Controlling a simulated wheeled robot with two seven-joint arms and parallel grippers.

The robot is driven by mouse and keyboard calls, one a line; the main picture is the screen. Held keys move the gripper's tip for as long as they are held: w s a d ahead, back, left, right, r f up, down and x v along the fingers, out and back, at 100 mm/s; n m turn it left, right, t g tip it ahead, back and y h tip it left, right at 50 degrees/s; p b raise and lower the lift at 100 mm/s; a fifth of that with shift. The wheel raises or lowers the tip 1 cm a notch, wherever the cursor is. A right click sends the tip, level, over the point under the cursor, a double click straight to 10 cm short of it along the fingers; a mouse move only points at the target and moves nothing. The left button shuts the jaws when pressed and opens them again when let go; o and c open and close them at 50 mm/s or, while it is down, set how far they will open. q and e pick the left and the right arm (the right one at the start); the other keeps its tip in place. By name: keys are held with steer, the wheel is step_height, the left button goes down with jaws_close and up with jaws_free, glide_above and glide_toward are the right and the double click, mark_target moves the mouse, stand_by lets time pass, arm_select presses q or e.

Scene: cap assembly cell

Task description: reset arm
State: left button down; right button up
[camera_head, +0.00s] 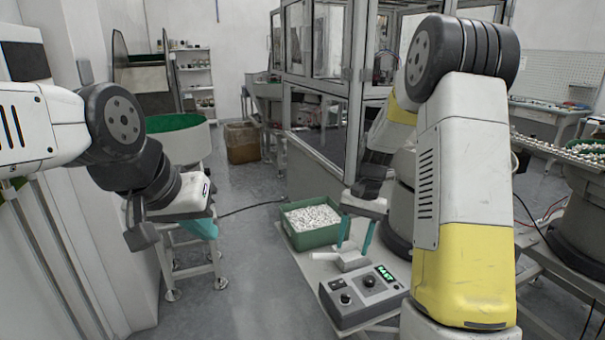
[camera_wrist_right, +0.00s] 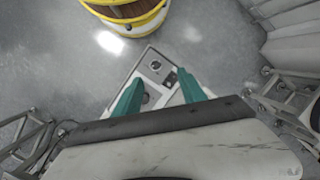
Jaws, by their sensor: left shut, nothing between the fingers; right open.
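My right gripper (camera_head: 354,238) is open and empty, its two teal fingers apart and pointing down over the small white stand and the control box. In the right wrist view its fingers (camera_wrist_right: 158,97) are spread with nothing between them at the tips; the control box (camera_wrist_right: 157,65) shows below and beyond them. My left gripper (camera_head: 203,228) is at the left, with its teal fingers shut and partly hidden below its white body. It is near the round green-lined feeder and holds nothing that I can see.
A green crate (camera_head: 317,237) full of small white caps stands beside the right gripper. The grey control box (camera_head: 362,296) with a green display sits in front. A green-lined feeder bowl (camera_head: 180,143) stands behind the left gripper. Open floor lies between the arms, crossed by a black cable.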

steer(key=s+r+n+t, duration=0.1)
steer(key=s+r+t, duration=0.1)
steer(key=s+r, duration=0.3)
steer(key=s+r+n+t, duration=0.1)
steer(key=s+r+t, duration=0.15)
steer(key=r, duration=0.55)
steer(key=s+a+r+n+t, duration=0.1)
steer(key=s+r, duration=0.4)
steer(key=s, duration=0.7)
steer(key=n+t, duration=0.1)
steer(key=t, duration=0.1)
steer(key=shift+s+a+r+n+t, duration=0.2)
steer(key=shift+a+r+n+t, duration=0.1)
steer(key=shift+r+n+t, duration=0.1)
